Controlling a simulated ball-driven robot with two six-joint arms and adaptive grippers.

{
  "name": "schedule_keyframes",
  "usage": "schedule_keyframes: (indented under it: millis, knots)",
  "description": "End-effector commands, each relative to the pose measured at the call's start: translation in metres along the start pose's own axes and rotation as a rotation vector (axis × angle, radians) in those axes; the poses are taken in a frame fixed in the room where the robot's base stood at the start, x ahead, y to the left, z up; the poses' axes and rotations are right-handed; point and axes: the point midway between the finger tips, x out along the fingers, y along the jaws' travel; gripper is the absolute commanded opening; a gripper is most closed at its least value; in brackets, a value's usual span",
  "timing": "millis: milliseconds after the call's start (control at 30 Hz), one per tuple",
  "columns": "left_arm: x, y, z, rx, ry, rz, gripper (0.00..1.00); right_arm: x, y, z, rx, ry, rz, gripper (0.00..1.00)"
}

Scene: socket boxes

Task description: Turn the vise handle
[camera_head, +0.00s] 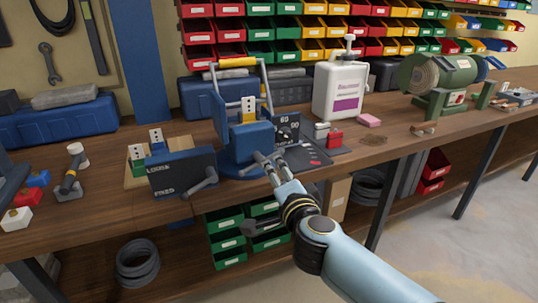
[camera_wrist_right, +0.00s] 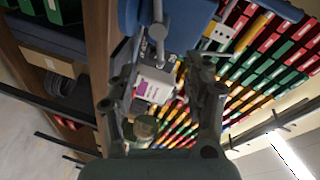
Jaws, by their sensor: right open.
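The blue vise (camera_head: 250,143) stands at the front edge of the wooden bench. In the right wrist view the vise handle (camera_wrist_right: 157,32), a silver bar through a round hub, lies against the blue vise body (camera_wrist_right: 183,24). My right gripper (camera_head: 262,195) reaches in from the lower right to the front of the vise and partly covers that area. In the wrist view its jaws (camera_wrist_right: 160,72) are spread and nothing is between them. The handle lies beyond the fingertips, and no contact shows. My left gripper is out of view.
A dark lettered panel (camera_head: 178,168) with a grey lever stands left of the vise. A white bottle (camera_head: 340,90) and a green bench grinder (camera_head: 440,80) stand to the right. Green bins (camera_head: 226,240) sit below the bench. The floor at the lower right is clear.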

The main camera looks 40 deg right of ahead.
Motion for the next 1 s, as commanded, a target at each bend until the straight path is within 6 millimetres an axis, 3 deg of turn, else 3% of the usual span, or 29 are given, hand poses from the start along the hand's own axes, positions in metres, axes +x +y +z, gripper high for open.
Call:
schedule_keyframes:
  millis: [500,700,967,1000]
  knots:
    - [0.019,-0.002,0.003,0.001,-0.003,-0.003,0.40,0.090,0.002,0.000,-0.004,0.001,-0.002,0.51]
    - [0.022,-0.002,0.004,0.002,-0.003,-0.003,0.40,0.104,0.001,0.000,-0.004,0.001,-0.001,0.51]
    - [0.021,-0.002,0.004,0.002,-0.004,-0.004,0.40,0.105,0.000,-0.001,-0.003,0.000,-0.001,0.51]
    - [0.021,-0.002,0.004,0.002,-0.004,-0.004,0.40,0.105,0.000,-0.001,-0.003,0.000,-0.001,0.45]
